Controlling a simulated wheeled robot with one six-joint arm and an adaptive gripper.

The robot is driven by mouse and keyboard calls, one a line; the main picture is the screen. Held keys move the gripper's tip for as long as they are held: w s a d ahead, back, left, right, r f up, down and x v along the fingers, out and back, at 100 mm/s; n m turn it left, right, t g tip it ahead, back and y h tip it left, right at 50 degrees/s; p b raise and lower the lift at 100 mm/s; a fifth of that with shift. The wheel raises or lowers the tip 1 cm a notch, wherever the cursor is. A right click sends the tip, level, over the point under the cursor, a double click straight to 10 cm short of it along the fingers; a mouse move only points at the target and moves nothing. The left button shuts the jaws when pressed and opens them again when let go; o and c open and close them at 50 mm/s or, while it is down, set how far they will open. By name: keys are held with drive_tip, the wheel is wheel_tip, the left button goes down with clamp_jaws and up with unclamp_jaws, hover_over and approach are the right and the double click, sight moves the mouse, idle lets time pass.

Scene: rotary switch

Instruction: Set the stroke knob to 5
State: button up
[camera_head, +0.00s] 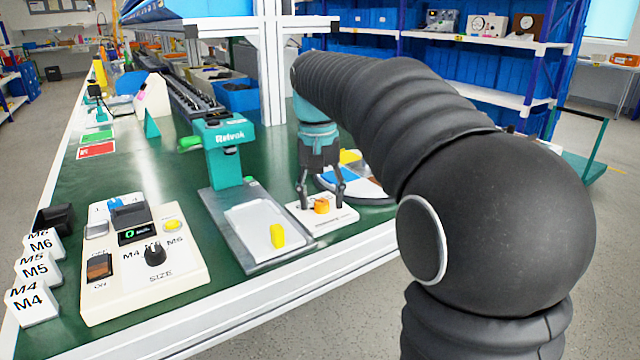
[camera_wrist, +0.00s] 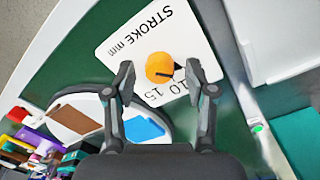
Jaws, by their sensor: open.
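The stroke knob (camera_head: 321,206) is a small orange knob on a white plate (camera_head: 340,215) at the table's front edge. In the wrist view the orange knob (camera_wrist: 159,66) has a dark pointer mark on its right side, toward the right finger. The white plate (camera_wrist: 118,47) reads "STROKE mm", with 10 and 15 visible below the knob. A 5 is not visible; the right finger covers part of that side. My gripper (camera_head: 321,190) points down over the knob, open, with one finger on each side. The wrist view shows gaps between the fingertips (camera_wrist: 162,78) and the knob.
A teal press (camera_head: 224,150) with a grey base and yellow piece (camera_head: 277,236) stands left of the plate. A control box (camera_head: 140,275) with a black SIZE knob is further left. A round tray (camera_head: 372,190) with coloured pieces lies close behind the plate.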

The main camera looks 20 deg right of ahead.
sight(318, 201)
wheel_tip(318, 201, up, 12)
drive_tip(key=shift+a+f, duration=0.15)
drive_tip(key=shift+a, duration=0.1)
idle(0.5)
drive_tip(key=s+f+t, duration=0.1)
drive_tip(key=s+f, duration=0.1)
drive_tip(key=s, duration=0.1)
drive_tip(key=s+f+n+t, duration=0.1)
drive_tip(key=s+f, duration=0.1)
drive_tip(key=s, duration=0.2)
drive_tip(key=s+f+t, duration=0.1)
drive_tip(key=s+f, duration=0.2)
drive_tip(key=s, duration=0.1)
drive_tip(key=shift+s+d+n, duration=0.15)
drive_tip(key=shift+d+n, duration=0.1)
drive_tip(key=shift+n, duration=0.05)
drive_tip(key=s+f+n+t, duration=0.1)
drive_tip(key=s+f+t, duration=0.1)
drive_tip(key=s+f, duration=0.9)
wheel_tip(318, 201, down, 4)
drive_tip(key=shift+s+t+y, duration=0.3)
drive_tip(key=shift+s+t, duration=0.1)
